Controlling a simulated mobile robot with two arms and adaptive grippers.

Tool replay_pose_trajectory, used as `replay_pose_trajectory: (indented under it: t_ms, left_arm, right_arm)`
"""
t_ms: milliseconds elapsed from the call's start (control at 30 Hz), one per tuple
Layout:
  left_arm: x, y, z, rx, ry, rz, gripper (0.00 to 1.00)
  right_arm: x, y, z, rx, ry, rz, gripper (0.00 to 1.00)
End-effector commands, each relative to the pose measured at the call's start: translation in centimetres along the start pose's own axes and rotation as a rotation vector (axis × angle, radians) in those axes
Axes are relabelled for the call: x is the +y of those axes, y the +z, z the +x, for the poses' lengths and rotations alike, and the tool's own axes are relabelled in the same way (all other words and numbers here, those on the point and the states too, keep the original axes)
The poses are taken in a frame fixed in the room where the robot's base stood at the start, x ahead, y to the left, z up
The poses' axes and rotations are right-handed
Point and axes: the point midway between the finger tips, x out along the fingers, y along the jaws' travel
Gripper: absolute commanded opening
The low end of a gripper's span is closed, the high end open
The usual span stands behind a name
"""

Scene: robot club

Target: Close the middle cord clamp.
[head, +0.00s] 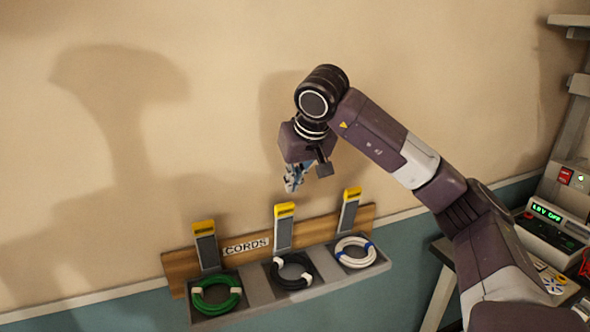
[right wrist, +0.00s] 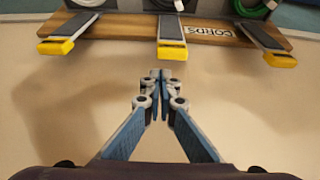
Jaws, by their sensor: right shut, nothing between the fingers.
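The middle cord clamp (head: 284,228) is a grey lever with a yellow tip, standing up from the wooden board above the black cord (head: 291,272). It also shows in the right wrist view (right wrist: 172,28), at top centre. My right gripper (head: 292,187) is above the middle clamp's yellow tip, apart from it. In the right wrist view its fingers (right wrist: 159,76) are together and empty, pointing toward the clamp. My left gripper is not in view.
The left clamp (head: 206,247) and right clamp (head: 349,211) also stand up, above a green cord (head: 216,306) and a white cord (head: 342,247). The board carries a CORDS label (head: 246,246). Devices (head: 545,232) stand at the right. The wall above the board is clear.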

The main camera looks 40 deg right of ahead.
Motion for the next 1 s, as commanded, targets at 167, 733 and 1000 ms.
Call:
replay_pose_trajectory:
  t_ms: [167,733,1000]
  left_arm:
    - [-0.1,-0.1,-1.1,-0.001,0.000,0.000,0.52]
    - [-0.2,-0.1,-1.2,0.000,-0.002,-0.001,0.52]
    - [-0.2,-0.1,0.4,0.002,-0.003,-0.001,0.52]
  right_arm:
    - [0.0,-0.1,2.6,-0.003,0.000,0.002,0.00]
    - [-0.1,0.0,4.3,0.003,-0.002,0.001,0.00]
    - [0.0,0.2,4.6,0.051,0.000,0.000,0.00]
